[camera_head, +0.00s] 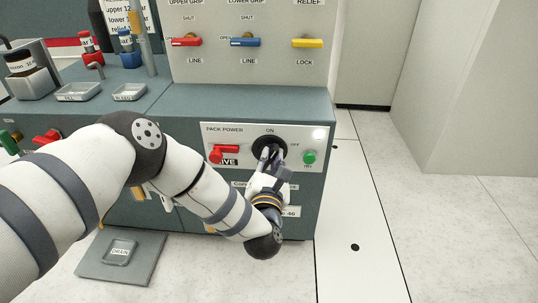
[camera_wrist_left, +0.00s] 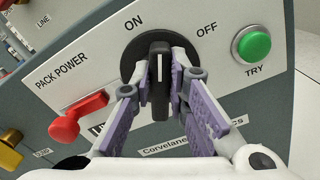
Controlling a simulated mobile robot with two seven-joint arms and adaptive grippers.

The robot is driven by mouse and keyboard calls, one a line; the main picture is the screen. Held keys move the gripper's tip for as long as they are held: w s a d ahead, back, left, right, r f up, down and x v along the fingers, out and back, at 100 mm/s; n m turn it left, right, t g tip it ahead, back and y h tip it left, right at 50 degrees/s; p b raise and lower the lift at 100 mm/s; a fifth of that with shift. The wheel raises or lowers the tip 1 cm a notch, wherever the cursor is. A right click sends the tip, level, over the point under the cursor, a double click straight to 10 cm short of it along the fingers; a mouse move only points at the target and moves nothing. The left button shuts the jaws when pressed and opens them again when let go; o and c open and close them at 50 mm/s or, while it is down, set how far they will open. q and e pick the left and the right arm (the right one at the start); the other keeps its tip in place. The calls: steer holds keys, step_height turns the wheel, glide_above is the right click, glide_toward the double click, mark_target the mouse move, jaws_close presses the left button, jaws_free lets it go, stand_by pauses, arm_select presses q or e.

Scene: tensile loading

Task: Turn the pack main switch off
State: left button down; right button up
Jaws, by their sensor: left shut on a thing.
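The pack main switch is a black rotary knob on a round black plate (camera_head: 262,142), set in the white PACK POWER panel (camera_head: 237,140). In the left wrist view, the knob (camera_wrist_left: 160,62) has a white line that points between the ON and OFF labels. My left gripper (camera_head: 272,158) is shut on the knob, with a purple-grey finger on each side; in the left wrist view the fingers (camera_wrist_left: 160,92) flank it closely. The fingers partly hide the knob in the head view. My right gripper is not in view.
A red lever (camera_head: 222,150) sits left of the switch and a green TRY button (camera_head: 309,157) right of it. Above are red (camera_head: 186,42), blue (camera_head: 245,42) and yellow (camera_head: 307,43) handles. Trays (camera_head: 129,92) stand on the bench. Floor to the right is clear.

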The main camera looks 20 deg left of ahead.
arm_select(q)
steer(key=m, duration=0.2)
steer(key=m+p, duration=0.1)
steer(key=m, duration=0.3)
steer(key=shift+d+f+p, duration=0.2)
steer(key=shift+f+p, duration=0.05)
steer(key=shift+p, duration=0.1)
steer(key=m, duration=0.4)
steer(key=m+p, duration=0.1)
steer(key=m, duration=0.1)
steer(key=shift+f, duration=0.35)
steer(key=shift+m, duration=0.4)
steer(key=c, duration=1.6)
jaws_free()
steer(key=shift+o, duration=0.2)
steer(key=v, duration=1.2)
